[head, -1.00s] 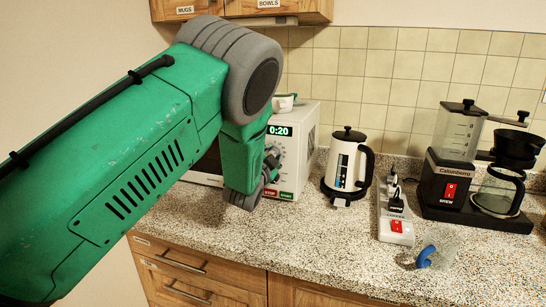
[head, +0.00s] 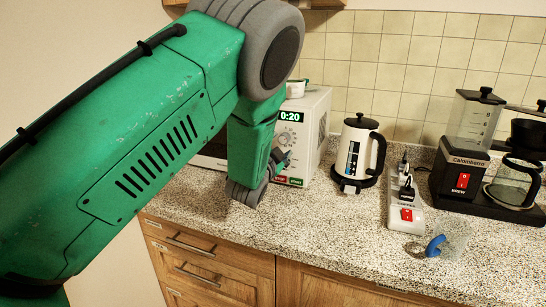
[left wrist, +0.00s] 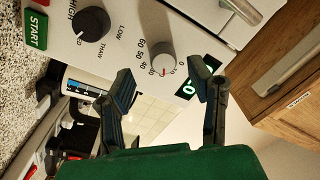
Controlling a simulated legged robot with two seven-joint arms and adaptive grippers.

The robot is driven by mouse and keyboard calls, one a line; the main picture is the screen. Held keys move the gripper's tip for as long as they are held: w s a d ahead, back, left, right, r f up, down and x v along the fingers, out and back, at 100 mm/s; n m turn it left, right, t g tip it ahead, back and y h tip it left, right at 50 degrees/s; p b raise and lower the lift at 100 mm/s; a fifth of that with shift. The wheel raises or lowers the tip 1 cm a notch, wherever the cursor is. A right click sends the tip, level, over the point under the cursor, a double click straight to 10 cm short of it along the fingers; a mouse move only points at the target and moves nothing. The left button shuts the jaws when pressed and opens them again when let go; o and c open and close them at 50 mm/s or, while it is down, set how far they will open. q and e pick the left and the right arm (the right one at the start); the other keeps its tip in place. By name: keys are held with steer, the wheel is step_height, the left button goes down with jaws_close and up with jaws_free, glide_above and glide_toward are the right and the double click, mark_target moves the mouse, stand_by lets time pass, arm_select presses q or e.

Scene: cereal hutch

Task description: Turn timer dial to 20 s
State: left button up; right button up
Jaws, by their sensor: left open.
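The timer dial (left wrist: 163,65) is a light grey round knob with a red mark, on the white microwave front (head: 312,128). Its printed numbers show beside it in the left wrist view. The green display (head: 290,116) reads 0:20 in the head view. Nothing is held. My right gripper is not in view.
A black power dial (left wrist: 90,24) and green START button (left wrist: 36,29) are beside the timer dial. The front counter is mostly clear.

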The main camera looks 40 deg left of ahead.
arm_select(q)
steer(key=v, duration=0.8)
steer(key=shift+f, duration=0.15)
